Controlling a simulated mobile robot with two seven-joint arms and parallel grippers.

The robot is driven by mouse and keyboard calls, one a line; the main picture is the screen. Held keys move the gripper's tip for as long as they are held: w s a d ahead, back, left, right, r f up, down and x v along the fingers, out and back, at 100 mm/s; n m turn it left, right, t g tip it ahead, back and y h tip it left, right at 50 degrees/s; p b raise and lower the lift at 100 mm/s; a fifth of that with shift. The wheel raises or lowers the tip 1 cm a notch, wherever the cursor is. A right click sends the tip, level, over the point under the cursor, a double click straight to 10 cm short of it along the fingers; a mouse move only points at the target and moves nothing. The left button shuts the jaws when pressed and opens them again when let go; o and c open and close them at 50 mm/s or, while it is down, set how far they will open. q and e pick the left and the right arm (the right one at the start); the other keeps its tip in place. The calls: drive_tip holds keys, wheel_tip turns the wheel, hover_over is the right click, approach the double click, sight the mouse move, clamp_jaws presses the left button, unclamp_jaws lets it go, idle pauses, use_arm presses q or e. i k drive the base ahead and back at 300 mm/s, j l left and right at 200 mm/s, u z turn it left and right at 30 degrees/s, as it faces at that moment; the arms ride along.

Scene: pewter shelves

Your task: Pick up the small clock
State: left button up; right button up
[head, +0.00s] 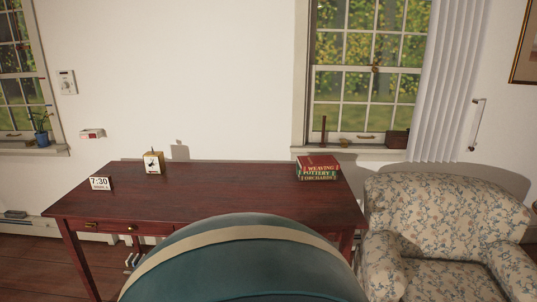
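A small clock (153,163) with a white face, dark hands and a tan, box-like body stands upright on the dark red wooden desk (215,195), near its back edge and left of the middle. A white block reading 7:30 (101,184), also clock-like, stands on the desk's left end, in front and to the left of it. The two are apart. Neither of my grippers shows in the head view, so nothing is seen touching either one.
A rounded teal shape with a beige band (240,260), perhaps a chair back, hides the desk's front middle. Stacked books (318,168) sit at the desk's back right. A floral armchair (440,225) stands to the right. The desk's visible middle is bare.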

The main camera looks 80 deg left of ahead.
sight(159, 167)
drive_tip(key=u, duration=3.45)
drive_tip(key=i+j+u, duration=0.35)
drive_tip(key=i, duration=0.25)
drive_tip(key=i+j+u, duration=0.25)
drive_tip(key=i, duration=0.5)
drive_tip(key=i+u, duration=0.3)
drive_tip(key=i, duration=0.4)
drive_tip(key=i+u, duration=0.2)
drive_tip(key=i, duration=0.3)
drive_tip(key=i+u, duration=0.2)
drive_tip(key=i, duration=0.3)
drive_tip(key=i+l+u, duration=0.25)
drive_tip(key=i, duration=0.25)
drive_tip(key=i+j+z, duration=0.2)
drive_tip(key=i+z, duration=0.3)
drive_tip(key=i+j+z, duration=0.5)
drive_tip(key=i+z, duration=0.2)
drive_tip(key=z, duration=0.3)
drive_tip(key=i+j+z, duration=0.15)
drive_tip(key=z, duration=0.35)
drive_tip(key=i+j+z, duration=0.15)
drive_tip(key=j+z, duration=0.15)
drive_tip(key=z, duration=0.2)
